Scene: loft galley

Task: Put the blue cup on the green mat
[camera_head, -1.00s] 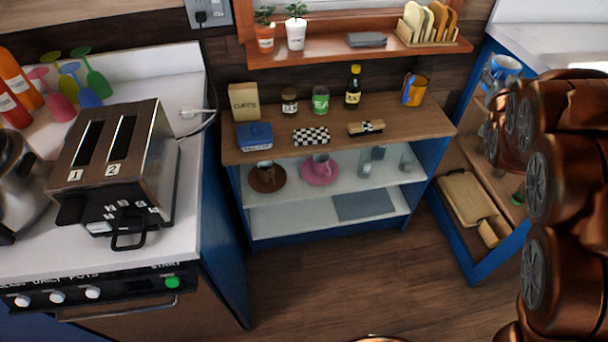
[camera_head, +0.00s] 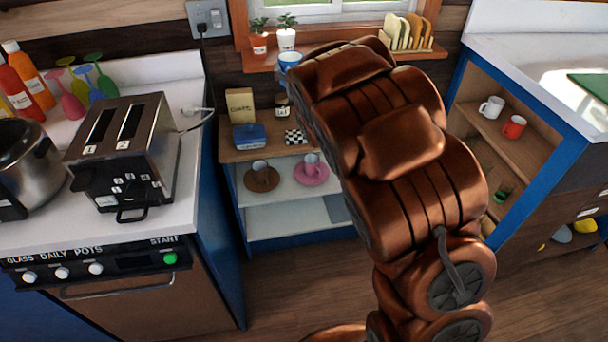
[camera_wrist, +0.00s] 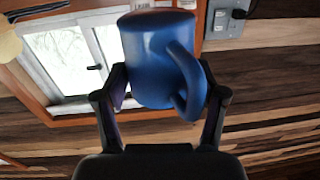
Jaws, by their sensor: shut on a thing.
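The blue cup (camera_wrist: 158,60) is held between the two black fingers of my gripper (camera_wrist: 165,88) in the wrist view, its handle toward the right finger. In the head view the cup (camera_head: 290,59) shows its pale inside just left of the top of my arm, in front of the window sill. My gripper's fingers are hidden behind my arm there. The green mat (camera_head: 594,86) lies on the white counter at the right edge of the head view, partly cut off and far to the right of the cup.
A shelf unit (camera_head: 240,155) with a brown saucer, a pink saucer and cups stands at the middle. A toaster (camera_head: 130,150) is on the left counter. White (camera_head: 491,107) and red (camera_head: 514,126) mugs stand in the right cabinet. The window sill (camera_head: 262,62) holds plants and a rack.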

